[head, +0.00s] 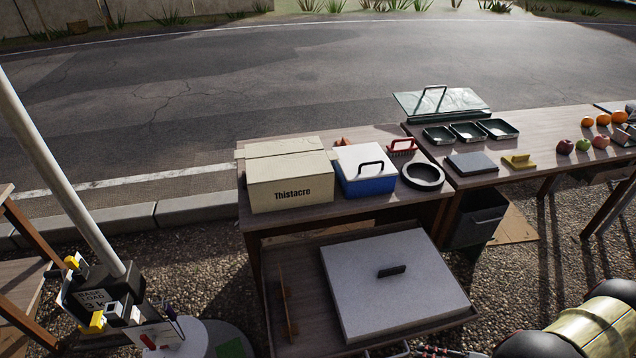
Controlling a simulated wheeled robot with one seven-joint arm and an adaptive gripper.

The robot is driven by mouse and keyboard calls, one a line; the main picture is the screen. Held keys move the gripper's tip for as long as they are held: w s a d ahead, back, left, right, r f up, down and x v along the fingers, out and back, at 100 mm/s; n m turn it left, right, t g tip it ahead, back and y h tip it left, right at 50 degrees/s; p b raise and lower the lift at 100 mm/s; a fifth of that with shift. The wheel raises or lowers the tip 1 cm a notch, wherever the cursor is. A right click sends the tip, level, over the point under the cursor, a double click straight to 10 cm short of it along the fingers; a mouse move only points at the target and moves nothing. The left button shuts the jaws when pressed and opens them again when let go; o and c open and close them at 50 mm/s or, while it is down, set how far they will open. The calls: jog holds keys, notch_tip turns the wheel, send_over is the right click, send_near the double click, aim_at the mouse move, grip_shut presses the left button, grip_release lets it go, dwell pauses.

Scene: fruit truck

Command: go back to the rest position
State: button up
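My gripper does not show in the head view. Dark rounded parts with a pale yellow cylinder between them fill the bottom right corner; they look like links of my arm, but I cannot be sure. What my gripper holds, if anything, cannot be seen.
A wooden table (395,210) bears a cardboard box (290,192), a blue cooler (368,185) and a black ring (423,175). A lower table holds a large white lid (390,300). The right table has trays (468,132), a yellow-handled tool (518,161) and fruit (583,145). A pole stands left.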

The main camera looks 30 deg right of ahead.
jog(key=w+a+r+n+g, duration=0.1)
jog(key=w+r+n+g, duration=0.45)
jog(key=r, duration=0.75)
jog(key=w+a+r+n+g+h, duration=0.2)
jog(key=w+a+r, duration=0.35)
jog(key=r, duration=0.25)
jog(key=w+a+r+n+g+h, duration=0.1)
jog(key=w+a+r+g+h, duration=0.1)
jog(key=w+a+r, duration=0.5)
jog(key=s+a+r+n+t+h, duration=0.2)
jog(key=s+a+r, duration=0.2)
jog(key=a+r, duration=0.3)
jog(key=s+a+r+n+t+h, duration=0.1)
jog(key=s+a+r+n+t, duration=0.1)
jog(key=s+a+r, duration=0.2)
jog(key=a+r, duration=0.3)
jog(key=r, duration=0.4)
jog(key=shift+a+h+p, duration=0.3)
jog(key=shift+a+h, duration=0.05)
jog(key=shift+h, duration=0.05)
